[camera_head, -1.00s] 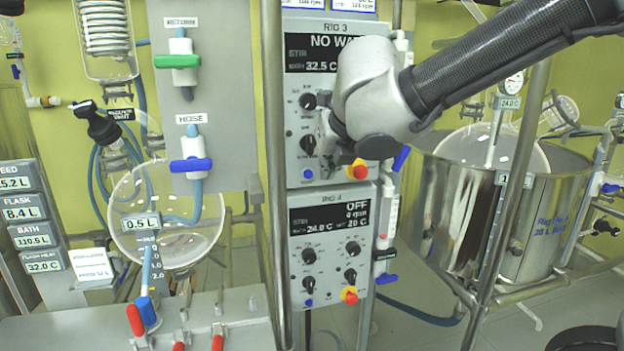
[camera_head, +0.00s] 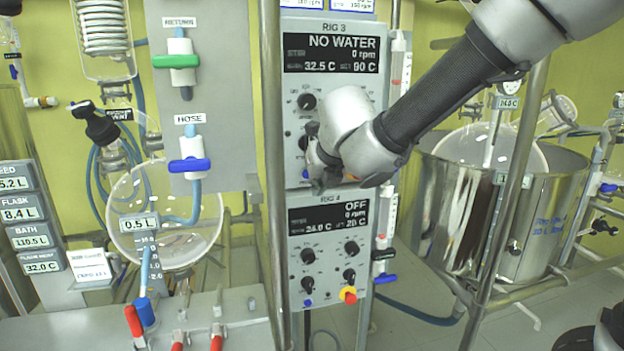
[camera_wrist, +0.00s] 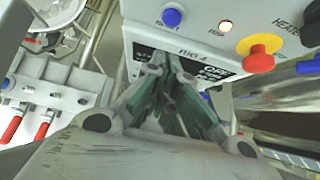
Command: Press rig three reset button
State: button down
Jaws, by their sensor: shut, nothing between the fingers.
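The rig three panel (camera_head: 295,115) is a white box whose display (camera_head: 331,53) reads NO WATER, 0 rpm, 32.5 C and 90 C. In the wrist view, its round blue button (camera_wrist: 172,17) sits at the lower left of the panel face, above a small label too blurred to read fully. My gripper (camera_head: 320,186) is shut and empty at the panel's lower edge, over the gap above rig 4. In the wrist view my gripper's fingertips (camera_wrist: 162,62) are below the blue button, apart from it in the picture. In the head view my gripper hides most of the panel's lower part.
A red mushroom button (camera_wrist: 259,60) on a yellow ring is right of the blue one. The rig 4 panel (camera_head: 328,258) hangs directly below, display OFF. A metal post (camera_head: 276,150) stands left of the panels. A steel bath (camera_head: 470,215) is at right.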

jog(key=shift+w+a+f, duration=0.15)
jog(key=shift+w+a, duration=0.1)
jog(key=shift+w, duration=0.5)
jog(key=shift+w+a+f, duration=0.1)
jog(key=shift+w+a, duration=0.1)
jog(key=shift+w, duration=0.6)
jog(key=shift+w+a+f, duration=0.15)
jog(key=shift+w+a, duration=0.1)
jog(key=shift+w, duration=0.5)
